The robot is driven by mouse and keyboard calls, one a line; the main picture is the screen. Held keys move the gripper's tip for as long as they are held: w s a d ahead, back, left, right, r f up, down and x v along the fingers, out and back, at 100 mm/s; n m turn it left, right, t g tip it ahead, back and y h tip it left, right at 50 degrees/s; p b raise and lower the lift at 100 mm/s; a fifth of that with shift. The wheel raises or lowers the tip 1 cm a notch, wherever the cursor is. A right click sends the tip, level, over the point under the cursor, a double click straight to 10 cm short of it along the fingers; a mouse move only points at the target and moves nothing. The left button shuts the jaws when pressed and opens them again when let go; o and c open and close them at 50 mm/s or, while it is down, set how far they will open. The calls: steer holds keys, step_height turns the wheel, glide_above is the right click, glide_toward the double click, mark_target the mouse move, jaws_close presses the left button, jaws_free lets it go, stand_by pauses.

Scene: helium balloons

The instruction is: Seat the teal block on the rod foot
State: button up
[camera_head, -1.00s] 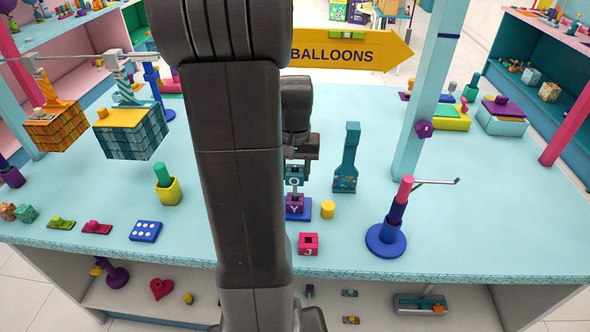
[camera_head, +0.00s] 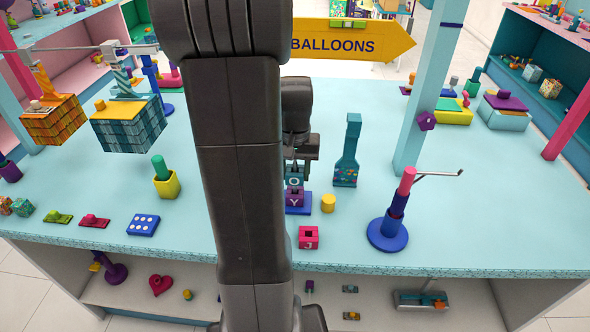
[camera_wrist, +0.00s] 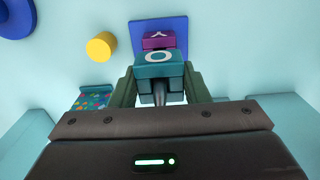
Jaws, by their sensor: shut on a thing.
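The teal block with a white O (camera_wrist: 160,62) is between the fingers of my gripper (camera_wrist: 163,88) in the wrist view. In the head view the teal block (camera_head: 293,181) shows just above the purple Y block (camera_head: 297,197), partly behind my arm. The purple block (camera_wrist: 157,40) sits on a blue square foot (camera_wrist: 172,22), which also shows in the head view (camera_head: 303,209). My gripper (camera_head: 297,166) is shut on the teal block. Whether the teal and purple blocks touch is unclear. I cannot make out the rod itself.
A yellow cylinder (camera_head: 328,203) and a teal bottle-shaped piece (camera_head: 347,152) stand right of the foot. A red J block (camera_head: 308,238) lies in front. A blue stand with a pink-topped post (camera_head: 389,232) is farther right. The table between them is clear.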

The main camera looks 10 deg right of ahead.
steer(key=shift+f+b, duration=0.55)
steer(key=shift+f, duration=0.25)
steer(key=o, duration=1.1)
steer(key=shift+r, duration=0.1)
step_height(320, 180, up, 14)
steer(key=shift+f, duration=0.15)
steer(key=shift+f, duration=0.1)
step_height(320, 180, down, 14)
steer(key=shift+r, duration=0.45)
